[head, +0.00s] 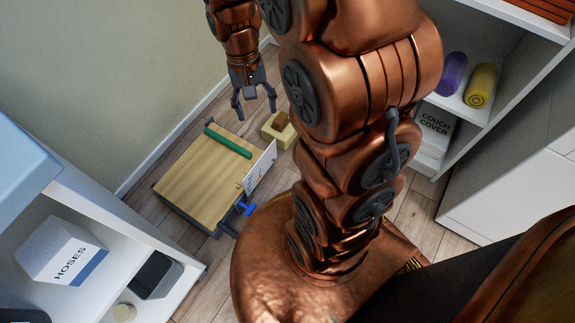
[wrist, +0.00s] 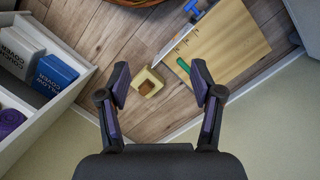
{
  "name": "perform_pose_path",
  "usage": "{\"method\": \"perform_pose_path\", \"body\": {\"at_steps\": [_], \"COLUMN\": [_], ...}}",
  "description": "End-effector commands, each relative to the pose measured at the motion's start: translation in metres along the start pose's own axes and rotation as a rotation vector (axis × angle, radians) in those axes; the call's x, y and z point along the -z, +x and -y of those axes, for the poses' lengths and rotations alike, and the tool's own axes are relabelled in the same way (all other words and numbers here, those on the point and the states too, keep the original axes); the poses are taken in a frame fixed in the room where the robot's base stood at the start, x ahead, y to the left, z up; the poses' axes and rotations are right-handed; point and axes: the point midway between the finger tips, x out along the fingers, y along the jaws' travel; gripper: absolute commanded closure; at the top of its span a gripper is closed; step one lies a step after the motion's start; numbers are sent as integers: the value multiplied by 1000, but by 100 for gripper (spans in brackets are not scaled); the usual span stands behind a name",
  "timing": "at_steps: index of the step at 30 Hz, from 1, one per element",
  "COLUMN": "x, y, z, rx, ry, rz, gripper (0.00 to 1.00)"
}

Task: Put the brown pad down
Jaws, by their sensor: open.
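The brown pad (head: 282,120) is small and sits in or on a cream block-like holder (head: 269,134) on the floor; I cannot tell how deep it sits. In the wrist view, the pad (wrist: 146,85) shows at one side of the holder (wrist: 151,74), below and between my fingers. My gripper (head: 256,111) is open and empty, above and apart from the pad. In the wrist view, both fingers of my gripper (wrist: 160,83) are spread wide with nothing between them.
A low wooden-topped platform (head: 195,185) stands beside the holder, with a green bar (head: 228,142), an upright white panel (head: 261,167) and a blue piece (head: 247,209). Shelves with boxes (head: 67,249) and rolls (head: 453,74) flank the floor. A wall is close behind.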

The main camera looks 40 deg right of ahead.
Motion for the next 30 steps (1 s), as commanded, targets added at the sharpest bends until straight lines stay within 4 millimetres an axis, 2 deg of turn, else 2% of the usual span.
{"method": "perform_pose_path", "body": {"at_steps": [1, 9, 18, 24, 30], "x": [-14, -92, -173, -204, -211], "y": [-5, -18, -19, -15, -14], "z": [1, -3, -18, -27, -29], "rx": [-1, -17, -36, -45, -47], "ry": [-29, -191, -366, -438, -456], "rz": [-1, 37, 80, 104, 110], "gripper": [34, 34, 34, 34, 34]}}
